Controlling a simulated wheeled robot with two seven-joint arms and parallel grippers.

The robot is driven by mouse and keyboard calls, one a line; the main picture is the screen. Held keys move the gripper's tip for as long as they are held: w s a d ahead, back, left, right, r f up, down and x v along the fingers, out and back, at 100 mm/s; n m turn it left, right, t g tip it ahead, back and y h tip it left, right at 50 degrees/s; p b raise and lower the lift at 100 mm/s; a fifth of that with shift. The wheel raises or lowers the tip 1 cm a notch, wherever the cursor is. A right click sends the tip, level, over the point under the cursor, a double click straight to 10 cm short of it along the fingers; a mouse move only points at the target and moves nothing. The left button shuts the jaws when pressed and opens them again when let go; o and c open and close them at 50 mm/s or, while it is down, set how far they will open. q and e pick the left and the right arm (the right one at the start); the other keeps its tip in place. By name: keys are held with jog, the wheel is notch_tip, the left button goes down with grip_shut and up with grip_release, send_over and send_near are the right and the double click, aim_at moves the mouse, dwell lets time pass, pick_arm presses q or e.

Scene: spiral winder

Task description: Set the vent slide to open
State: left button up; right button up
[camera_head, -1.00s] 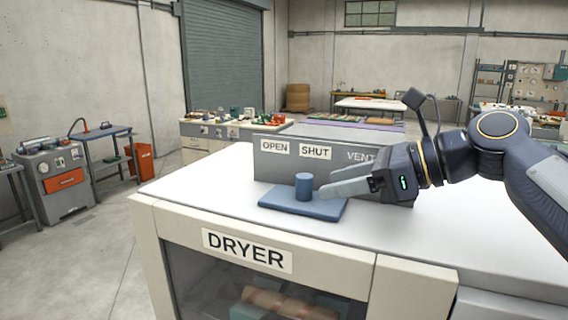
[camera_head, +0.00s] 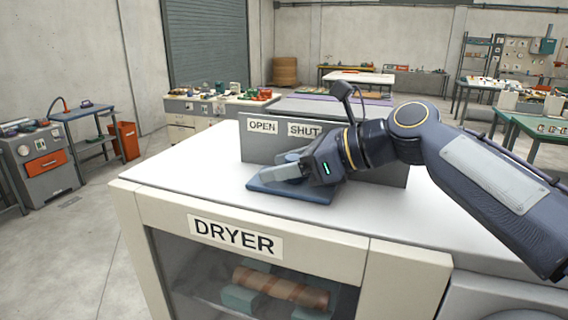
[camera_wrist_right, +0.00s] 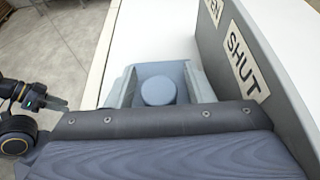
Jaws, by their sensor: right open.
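The vent slide is a flat blue plate (camera_head: 285,190) with a round upright knob (camera_head: 293,156). It lies on the white dryer top, in front of a grey panel (camera_head: 370,172) labelled OPEN (camera_head: 263,127) and SHUT (camera_head: 304,130). In the head view the knob stands nearer the SHUT label. My right gripper (camera_head: 283,172) is open at the knob and partly hides it. In the right wrist view the knob (camera_wrist_right: 158,90) sits between the two open fingers; contact cannot be told. My left gripper (camera_wrist_right: 52,101) shows at the wrist view's left edge; its opening is unclear.
The white dryer top (camera_head: 190,160) is clear left of the slide. The dryer's front carries a DRYER sign (camera_head: 236,236) above a window with a brown roll (camera_head: 280,287) inside. The grey panel stands close behind my right gripper.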

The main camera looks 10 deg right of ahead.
aim_at(240, 176)
grip_shut()
jog(key=w+a, duration=0.1)
jog(key=a, duration=0.1)
jog(key=w+a, duration=0.2)
jog(key=w+a+p, duration=0.1)
jog(key=a, duration=0.1)
jog(key=shift+w+a, duration=0.3)
jog(key=shift+a, duration=0.1)
jog(key=shift+r, duration=0.1)
jog(key=shift+c, duration=1.8)
grip_release()
jog(key=o, duration=0.4)
jog(key=shift+w+a, duration=0.1)
jog(key=shift+a, duration=0.1)
jog(key=shift+c, duration=0.2)
jog(key=shift+d, duration=0.1)
